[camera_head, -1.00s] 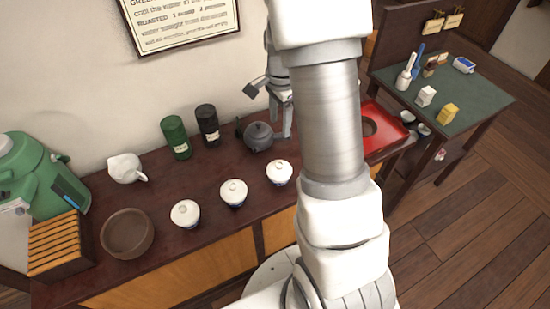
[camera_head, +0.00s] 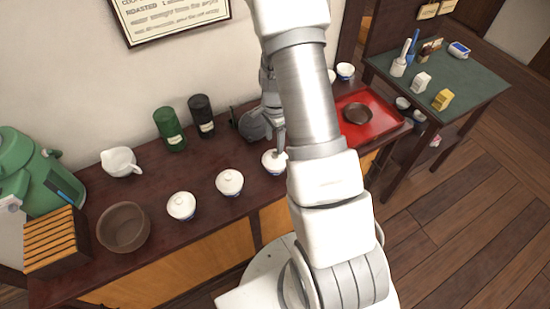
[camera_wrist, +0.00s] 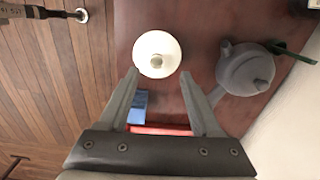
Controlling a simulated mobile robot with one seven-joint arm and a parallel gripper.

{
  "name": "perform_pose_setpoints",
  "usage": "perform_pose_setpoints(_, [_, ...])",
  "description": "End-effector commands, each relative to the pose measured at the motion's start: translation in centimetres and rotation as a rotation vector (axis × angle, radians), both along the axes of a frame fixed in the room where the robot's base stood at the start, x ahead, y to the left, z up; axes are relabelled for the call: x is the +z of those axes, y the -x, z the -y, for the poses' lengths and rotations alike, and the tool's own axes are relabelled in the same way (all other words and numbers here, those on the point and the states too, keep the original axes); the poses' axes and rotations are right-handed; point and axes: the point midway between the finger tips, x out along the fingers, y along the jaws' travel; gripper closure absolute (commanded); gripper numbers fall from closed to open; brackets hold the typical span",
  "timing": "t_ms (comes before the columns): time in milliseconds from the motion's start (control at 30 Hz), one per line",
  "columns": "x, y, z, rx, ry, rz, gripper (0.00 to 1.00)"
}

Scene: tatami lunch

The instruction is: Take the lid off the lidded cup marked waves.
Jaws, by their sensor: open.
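Three white lidded cups stand in a row on the dark counter: a left cup (camera_head: 181,206), a middle cup (camera_head: 229,183) and a right cup (camera_head: 273,161). Blue marks show low on their sides, too small to tell which has waves. My gripper (camera_head: 274,138) is above the right cup in the head view, partly hidden by my arm. In the wrist view my gripper (camera_wrist: 159,76) is open and empty. A round white lid (camera_wrist: 157,54) with a knob lies just beyond and between the fingertips; its cup is hidden below it.
A grey teapot (camera_wrist: 245,68) stands close to the cup, also in the head view (camera_head: 250,126). A red tray (camera_head: 377,107) with a dark dish is to the right. Canisters (camera_head: 170,128), a white pitcher (camera_head: 120,161) and a brown bowl (camera_head: 124,228) stand left.

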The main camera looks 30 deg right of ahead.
Motion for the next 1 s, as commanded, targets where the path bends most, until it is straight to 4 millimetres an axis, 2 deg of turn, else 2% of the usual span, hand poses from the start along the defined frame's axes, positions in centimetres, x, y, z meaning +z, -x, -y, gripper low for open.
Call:
perform_pose_setpoints(300, [-4.2, 0.6, -0.1, 0.000, -0.001, -0.004, 0.35])
perform_pose_setpoints(633, [-4.9, 0.5, -0.1, 0.001, 0.000, -0.001, 0.35])
perform_pose_setpoints(667, [-4.9, 0.5, -0.1, 0.001, 0.000, -0.001, 0.38])
perform_pose_setpoints(1000, [-4.9, 0.5, -0.1, 0.001, 0.000, -0.002, 0.99])
